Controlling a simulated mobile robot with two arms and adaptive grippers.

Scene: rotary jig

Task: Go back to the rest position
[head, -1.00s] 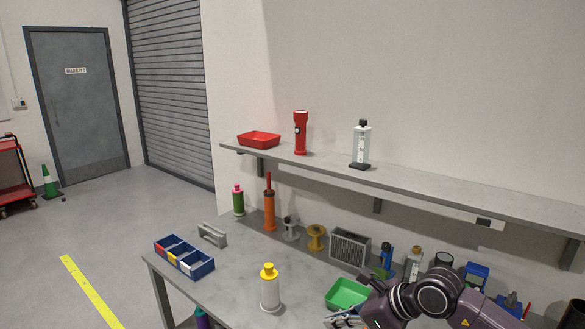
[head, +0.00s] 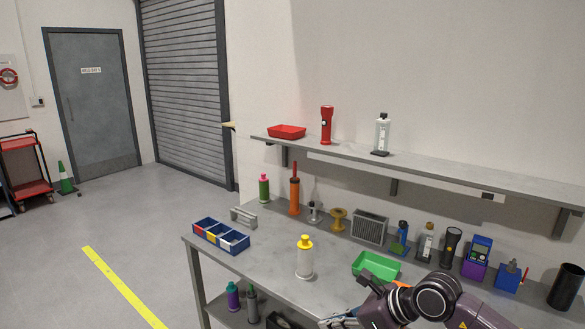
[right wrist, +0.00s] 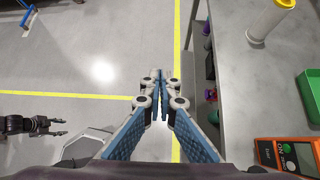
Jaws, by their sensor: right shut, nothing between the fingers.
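My right gripper (head: 338,322) shows at the bottom of the head view, in front of the workbench, with its fingertips partly cut off by the frame edge. In the right wrist view my right gripper (right wrist: 160,76) has its fingers together with nothing between them. Below it is the floor, left of the bench edge. My left gripper (right wrist: 62,127) shows small at the left of the right wrist view, its two fingers apart and empty, over the floor. It is outside the head view.
The bench (head: 270,285) holds a yellow-capped white bottle (head: 305,260), a blue divided bin (head: 220,236), a green tray (head: 375,266) and several tools. An orange meter (right wrist: 286,155) lies near the bench edge. A shelf (head: 440,172) runs above. Open floor (head: 60,265) lies left.

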